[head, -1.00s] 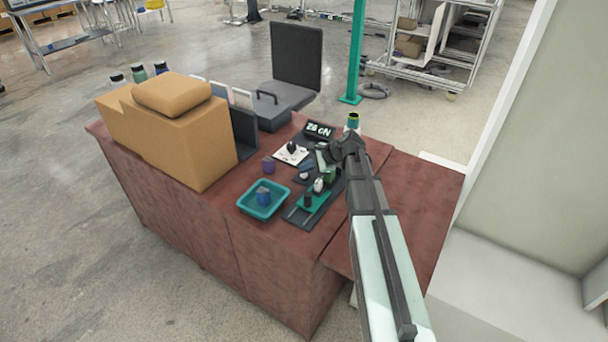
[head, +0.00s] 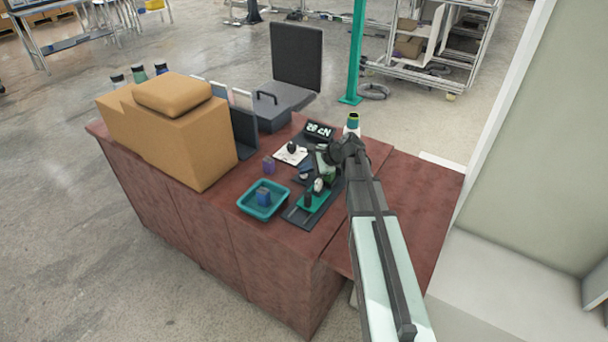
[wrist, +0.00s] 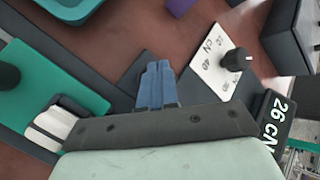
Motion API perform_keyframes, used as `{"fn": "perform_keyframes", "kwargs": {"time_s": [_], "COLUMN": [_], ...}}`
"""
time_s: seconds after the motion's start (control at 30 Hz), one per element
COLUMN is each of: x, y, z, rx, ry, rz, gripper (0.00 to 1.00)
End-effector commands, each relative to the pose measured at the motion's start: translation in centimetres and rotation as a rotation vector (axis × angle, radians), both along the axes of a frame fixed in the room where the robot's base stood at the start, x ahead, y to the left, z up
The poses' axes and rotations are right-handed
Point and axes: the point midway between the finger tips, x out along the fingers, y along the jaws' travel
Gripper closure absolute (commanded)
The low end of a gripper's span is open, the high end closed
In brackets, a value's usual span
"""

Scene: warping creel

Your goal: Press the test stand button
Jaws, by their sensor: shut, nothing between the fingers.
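My gripper (wrist: 157,85) is shut and empty; its blue-grey fingers lie side by side over a small dark pad in the wrist view. In the head view its fingertips (head: 306,170) are low over the test stand area, partly behind my arm. The stand has a dark base (head: 297,218) with a green plate (wrist: 48,85), a black knob (wrist: 8,76) and a pale piece beside my gripper. A display (wrist: 276,118) reads 26 CN. I cannot make out the button; the fingers cover part of the pad, and contact is unclear.
A white dial card (wrist: 220,62) with a black knob lies right of the fingers in the wrist view. A teal tray (head: 245,205) holds a blue block, and a purple block (head: 268,165) stands nearby.

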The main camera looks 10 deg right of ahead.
Motion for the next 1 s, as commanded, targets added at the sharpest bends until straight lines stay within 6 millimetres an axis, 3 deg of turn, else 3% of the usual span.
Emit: {"fn": "perform_keyframes", "kwargs": {"time_s": [0.03,0.53,1.0], "x": [0.1,0.2,0.5], "y": [-0.4,-0.5,-0.9], "z": [-1.2,-1.2,0.0], "rx": [-0.016,-0.017,-0.018], "ry": [0.015,0.014,0.012], "rz": [-0.001,-0.002,-0.004], "gripper": [1.0,1.0,1.0]}}
